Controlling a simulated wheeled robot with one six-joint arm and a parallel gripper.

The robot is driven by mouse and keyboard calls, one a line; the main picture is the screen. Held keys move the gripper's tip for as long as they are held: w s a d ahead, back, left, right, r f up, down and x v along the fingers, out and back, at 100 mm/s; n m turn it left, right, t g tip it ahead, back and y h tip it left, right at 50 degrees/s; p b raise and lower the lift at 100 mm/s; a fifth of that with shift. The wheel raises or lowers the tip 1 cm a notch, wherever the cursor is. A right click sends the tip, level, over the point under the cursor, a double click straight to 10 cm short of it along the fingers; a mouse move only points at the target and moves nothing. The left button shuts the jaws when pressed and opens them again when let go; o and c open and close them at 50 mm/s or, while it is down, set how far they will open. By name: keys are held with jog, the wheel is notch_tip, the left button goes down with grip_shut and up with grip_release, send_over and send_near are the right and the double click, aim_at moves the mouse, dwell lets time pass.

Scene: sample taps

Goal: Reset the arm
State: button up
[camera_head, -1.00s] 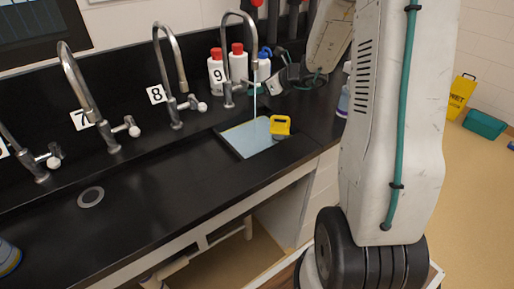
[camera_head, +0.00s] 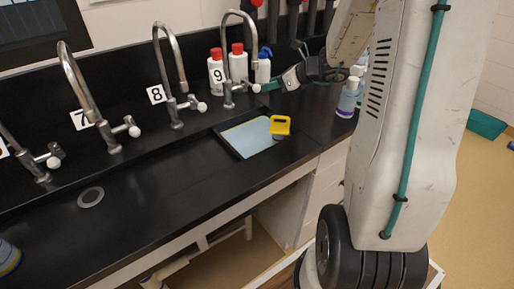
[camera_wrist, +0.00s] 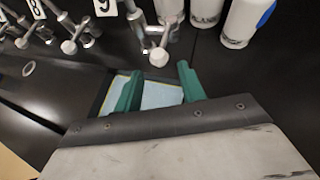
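My gripper (camera_head: 268,86) is beside the handle of the tap marked 9 (camera_head: 240,60), over the back of the counter. In the wrist view its two green fingers (camera_wrist: 160,86) are apart with nothing between them, so it is open. Tap 9's white handle knob (camera_wrist: 158,57) shows just beyond the fingertips, apart from them in the picture. No water stream shows under tap 9's spout. My arm's large white link stands at the right in the head view.
Red-capped bottles (camera_head: 237,64) and a blue-topped bottle (camera_head: 263,66) stand behind. Another bottle (camera_head: 348,98) stands on the right. The counter's left front is mostly clear.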

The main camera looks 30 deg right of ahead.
jog(key=shift+s+d+r, duration=0.15)
jog(key=shift+s+r, duration=0.05)
jog(key=shift+s, duration=0.15)
dwell(0.3)
jog(key=s+a+r+n+g+y, duration=0.2)
jog(key=s+a+n+g, duration=0.7)
jog(key=s+a+n, duration=0.8)
jog(key=s+a+r+n+h, duration=0.2)
jog(key=s+n+h, duration=0.1)
jog(key=s+n, duration=0.4)
jog(key=s+a+r+n+h, duration=0.2)
jog(key=s+r+n+h, duration=0.1)
jog(key=s+n, duration=0.4)
jog(key=shift+r+h, duration=0.3)
jog(key=shift+h, duration=0.2)
